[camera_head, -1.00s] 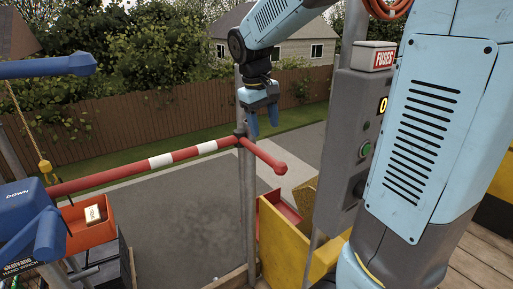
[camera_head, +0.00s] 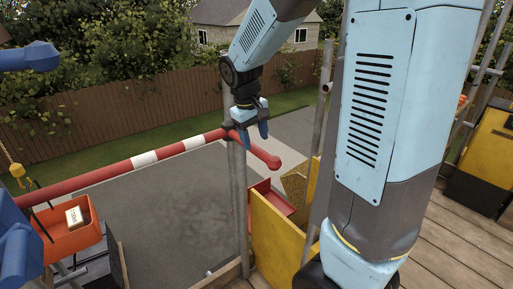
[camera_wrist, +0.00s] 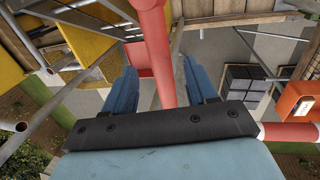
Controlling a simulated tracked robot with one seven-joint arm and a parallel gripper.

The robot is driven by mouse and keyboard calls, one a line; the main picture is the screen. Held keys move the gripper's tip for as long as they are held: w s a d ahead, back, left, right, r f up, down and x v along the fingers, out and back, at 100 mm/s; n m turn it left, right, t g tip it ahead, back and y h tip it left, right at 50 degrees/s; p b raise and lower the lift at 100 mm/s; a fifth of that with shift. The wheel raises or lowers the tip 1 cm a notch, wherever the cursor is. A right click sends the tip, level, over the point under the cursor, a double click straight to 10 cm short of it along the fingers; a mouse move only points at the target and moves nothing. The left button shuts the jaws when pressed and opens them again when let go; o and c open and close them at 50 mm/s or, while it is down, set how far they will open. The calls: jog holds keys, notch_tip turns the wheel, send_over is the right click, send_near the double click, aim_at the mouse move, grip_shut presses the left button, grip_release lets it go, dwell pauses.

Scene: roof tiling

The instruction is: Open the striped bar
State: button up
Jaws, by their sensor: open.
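The striped bar (camera_head: 145,158) is red with white bands and runs from the left to a grey upright post. Its plain red end (camera_head: 268,160) sticks out past the post, to the right and nearer. My gripper (camera_head: 254,141) points down at this short end, close to the post, with its blue fingers apart. In the wrist view the red bar (camera_wrist: 158,50) passes between the open fingers (camera_wrist: 155,78), with one finger on each side. I cannot tell whether either finger touches it. My gripper's dark palm plate hides part of the bar there.
A yellow-sided container (camera_head: 275,232) stands right of the post (camera_head: 238,210), with a red tray (camera_head: 271,203) beside it. An orange tray (camera_head: 68,238) holding a small white box is at lower left. Paved ground lies beyond, and wooden decking (camera_head: 450,250) at right.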

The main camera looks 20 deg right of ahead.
aim_at(257, 148)
jog(key=shift+w+d+f, duration=0.1)
jog(key=shift+d+f, duration=0.15)
jog(key=shift+f, duration=0.85)
jog(key=shift+d+f, duration=0.2)
jog(key=shift+f, duration=0.85)
jog(key=shift+c, duration=0.5)
grip_shut()
